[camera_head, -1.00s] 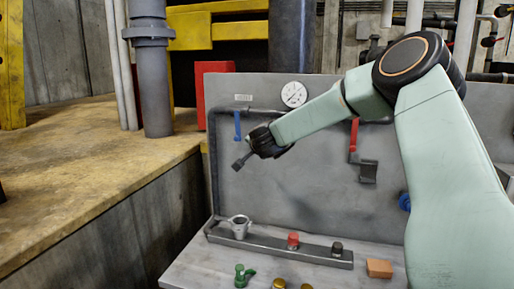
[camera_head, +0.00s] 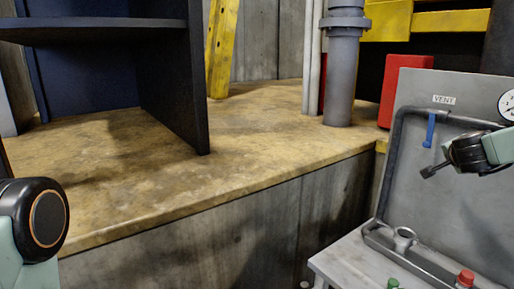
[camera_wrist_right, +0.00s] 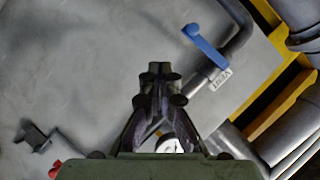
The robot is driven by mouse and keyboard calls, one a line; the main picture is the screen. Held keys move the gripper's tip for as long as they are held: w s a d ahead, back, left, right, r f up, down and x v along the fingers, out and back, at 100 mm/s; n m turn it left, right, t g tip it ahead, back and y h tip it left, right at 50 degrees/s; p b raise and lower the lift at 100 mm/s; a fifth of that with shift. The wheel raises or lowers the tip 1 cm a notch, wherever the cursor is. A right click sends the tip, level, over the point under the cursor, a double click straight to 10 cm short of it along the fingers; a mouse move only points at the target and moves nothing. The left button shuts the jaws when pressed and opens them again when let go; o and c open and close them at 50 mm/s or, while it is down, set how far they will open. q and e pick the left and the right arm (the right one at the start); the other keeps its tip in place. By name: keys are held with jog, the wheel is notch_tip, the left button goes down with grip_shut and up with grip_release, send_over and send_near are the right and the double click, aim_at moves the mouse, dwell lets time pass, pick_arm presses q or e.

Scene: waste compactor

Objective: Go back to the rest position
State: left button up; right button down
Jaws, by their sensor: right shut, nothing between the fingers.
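My right gripper (camera_head: 430,172) comes in from the right edge of the head view, in front of the grey panel (camera_head: 465,105). Its fingers are shut and empty. It is just below the blue valve handle (camera_head: 430,130) on the pipe labelled VENT, apart from it. In the right wrist view my right gripper (camera_wrist_right: 160,70) points at the bare panel, and the blue handle (camera_wrist_right: 205,45) is to the upper right of the fingertips. A joint of my left arm shows at the lower left of the head view. My left gripper is out of view.
A grey ledge below the panel bears a metal ring-shaped fitting (camera_head: 404,238) and a red knob (camera_head: 465,278). A green knob (camera_head: 393,284) is near the bottom edge. A worn yellow platform (camera_head: 230,140) and dark shelf (camera_head: 172,70) fill the left. A grey pipe (camera_head: 343,70) stands behind.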

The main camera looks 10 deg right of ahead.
jog(key=w+d+f+p, duration=0.1)
jog(key=w+d, duration=0.2)
jog(key=w, duration=0.3)
jog(key=shift+w+d+p, duration=0.25)
jog(key=shift+d+p, duration=0.1)
jog(key=shift+d, duration=0.05)
jog(key=shift+s, duration=0.15)
